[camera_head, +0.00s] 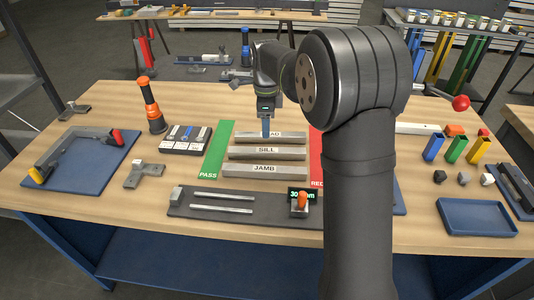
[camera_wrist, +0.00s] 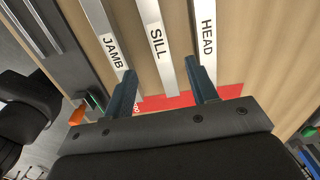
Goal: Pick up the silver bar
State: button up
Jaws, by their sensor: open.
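Three silver-grey bars lie parallel on the wooden table: HEAD (camera_head: 290,137) at the back, SILL (camera_head: 266,153) in the middle, JAMB (camera_head: 264,171) in front. In the wrist view are HEAD (camera_wrist: 205,50), SILL (camera_wrist: 158,55) and JAMB (camera_wrist: 105,35). Two thin silver bars (camera_head: 222,210) lie on a dark fixture (camera_head: 260,214) in front of them. My gripper (camera_head: 266,122) points down over the HEAD bar and partly hides its label. In the wrist view my gripper (camera_wrist: 160,66) is open and empty, its fingers on either side of SILL in the picture; their height above it is unclear.
A green PASS strip (camera_head: 217,150) lies left of the labelled bars, and a red strip (camera_head: 316,150) right, partly behind my arm. An orange-topped dark tool (camera_head: 152,108) stands at back left. A gauge with an orange knob (camera_head: 302,203) stands on the fixture. A blue tray (camera_head: 477,232) is at right.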

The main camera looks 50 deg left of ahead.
aim_at(267, 150)
notch_tip(267, 150, down, 10)
jog(key=shift+d+f, duration=0.15)
jog(key=shift+f, duration=0.05)
jog(key=c, duration=1.1)
